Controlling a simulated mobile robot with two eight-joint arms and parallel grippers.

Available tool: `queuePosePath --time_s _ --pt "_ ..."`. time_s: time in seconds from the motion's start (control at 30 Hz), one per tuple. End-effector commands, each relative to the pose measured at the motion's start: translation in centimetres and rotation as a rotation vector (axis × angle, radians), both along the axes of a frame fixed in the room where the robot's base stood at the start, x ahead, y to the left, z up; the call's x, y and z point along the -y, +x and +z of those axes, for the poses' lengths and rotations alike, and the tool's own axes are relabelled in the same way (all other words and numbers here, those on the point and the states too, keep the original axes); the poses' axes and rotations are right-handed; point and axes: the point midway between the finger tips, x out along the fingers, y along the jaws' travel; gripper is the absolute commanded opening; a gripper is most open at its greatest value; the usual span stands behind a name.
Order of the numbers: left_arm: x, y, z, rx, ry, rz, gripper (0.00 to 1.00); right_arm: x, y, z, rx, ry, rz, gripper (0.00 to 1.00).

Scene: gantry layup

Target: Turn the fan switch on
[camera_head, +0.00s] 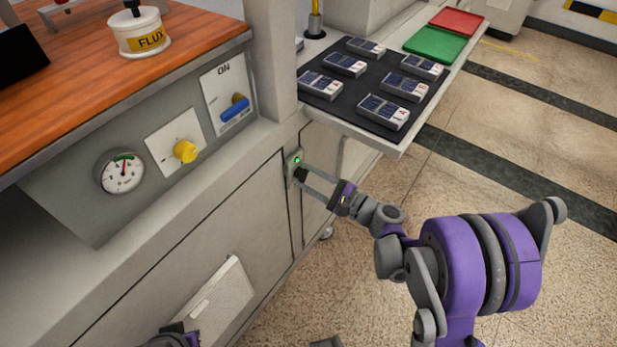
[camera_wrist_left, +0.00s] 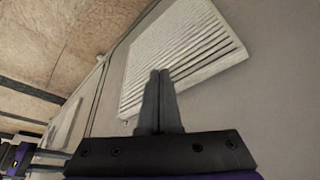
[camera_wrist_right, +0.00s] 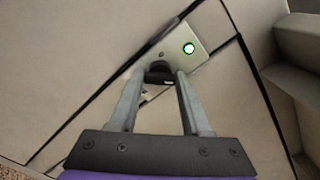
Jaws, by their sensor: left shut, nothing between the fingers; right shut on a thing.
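The fan switch plate (camera_head: 291,170) is a small metal panel on the grey cabinet front, under the worktop's corner. Its green light (camera_wrist_right: 189,48) is lit. The black switch knob (camera_wrist_right: 160,72) sits beside the light. My right gripper (camera_head: 305,173) reaches the plate from the right. In the right wrist view its fingers (camera_wrist_right: 161,78) stand apart on either side of the knob, shut on it. My left gripper (camera_wrist_left: 160,75) has its fingers together, empty, in front of a white louvred vent (camera_wrist_left: 185,50). In the head view only part of it shows at the bottom edge.
Above is a panel with a gauge (camera_head: 121,172), a yellow knob (camera_head: 185,151) and a blue handle (camera_head: 235,110) marked ON. A shelf with a dark mat (camera_head: 343,100) holding several small boxes juts out above my right gripper. Floor at right is open.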

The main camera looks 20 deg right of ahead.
Motion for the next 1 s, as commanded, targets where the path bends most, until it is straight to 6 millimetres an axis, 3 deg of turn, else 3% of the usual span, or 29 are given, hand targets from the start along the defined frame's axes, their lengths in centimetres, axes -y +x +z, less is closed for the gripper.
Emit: queuePosePath --time_s 0.17,0.2,0.33,0.73,1.0 --pt "0.0 0.0 0.0 0.000 0.000 0.000 0.00 0.0 0.0 0.0 -0.001 0.000 0.001 0.00" --pt "0.0 0.0 0.0 0.000 0.000 0.000 0.00 0.0 0.0 0.0 -0.001 0.000 0.001 0.55" --pt "0.0 0.0 0.0 0.000 0.000 0.000 0.00 0.0 0.0 0.0 0.000 0.000 0.000 0.78" --pt "0.0 0.0 0.1 0.000 0.000 0.000 0.00 0.6 -0.6 0.0 0.001 -0.001 -0.003 0.78" --pt "0.0 -0.1 0.6 0.002 0.000 0.000 0.00 3.8 -4.7 0.1 0.001 -0.001 -0.006 0.78"
